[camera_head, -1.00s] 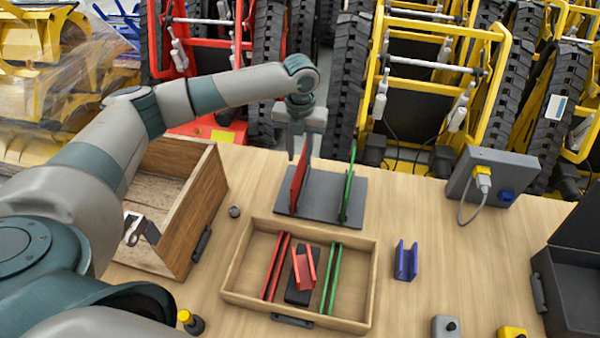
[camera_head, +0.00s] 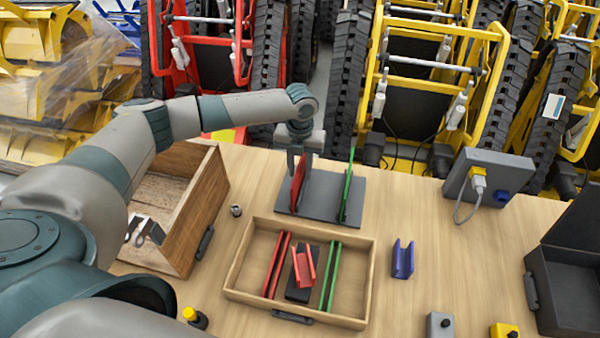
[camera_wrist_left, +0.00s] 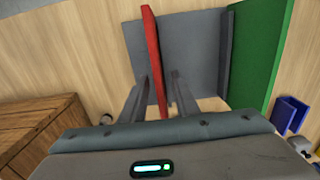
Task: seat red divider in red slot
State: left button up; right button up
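The red divider (camera_head: 299,183) stands upright in the left part of a grey rack (camera_head: 318,196) at the back of the table. It also shows in the left wrist view (camera_wrist_left: 152,50). My left gripper (camera_head: 299,168) is over its top edge. In the left wrist view its two fingers (camera_wrist_left: 158,92) are apart, one on each side of the divider, with gaps visible. The red slot (camera_head: 276,265), a pair of red rails, lies in the left part of the wooden tray (camera_head: 233,270). My right gripper is out of view.
A green divider (camera_head: 347,188) stands in the rack's right side. Green rails (camera_head: 331,276) and a red bracket on a black block (camera_head: 303,266) lie in the tray. A wooden box (camera_head: 205,195) stands left, a blue bracket (camera_head: 402,259) right of the tray.

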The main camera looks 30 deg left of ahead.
pick_arm(q)
jog(key=shift+f, duration=0.75)
jog(key=shift+c, duration=0.7)
grip_shut()
